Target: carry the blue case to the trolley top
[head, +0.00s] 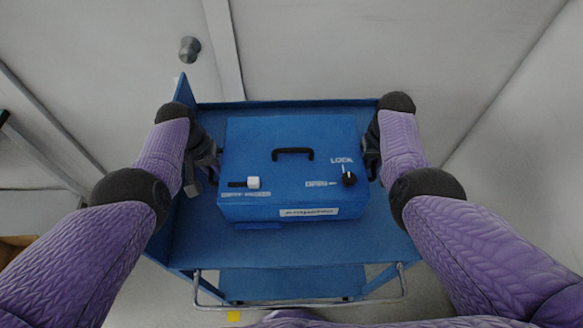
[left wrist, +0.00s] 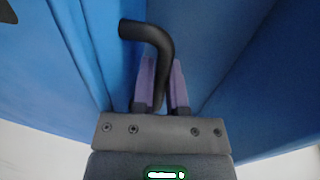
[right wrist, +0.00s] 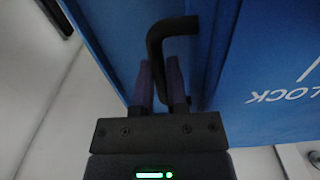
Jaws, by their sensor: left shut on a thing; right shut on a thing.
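The blue case (head: 292,165) is upright over the trolley top (head: 200,238), inside its raised sides. I cannot tell whether its base touches the surface. The case has a black top handle (head: 293,151), a white slider (head: 253,183) and a black knob (head: 349,179) by the word LOCK. My left gripper (head: 210,160) is shut on a black side handle (left wrist: 147,30) at the case's left side. My right gripper (head: 371,158) is shut on the matching side handle (right wrist: 178,27) at the right side. The case hides the middle of the trolley top.
The trolley has a metal push bar (head: 300,305) at the near side and a lower shelf (head: 290,283). A white door with a round knob (head: 190,49) and pale walls stand behind. A yellow mark (head: 233,316) lies on the floor near the push bar.

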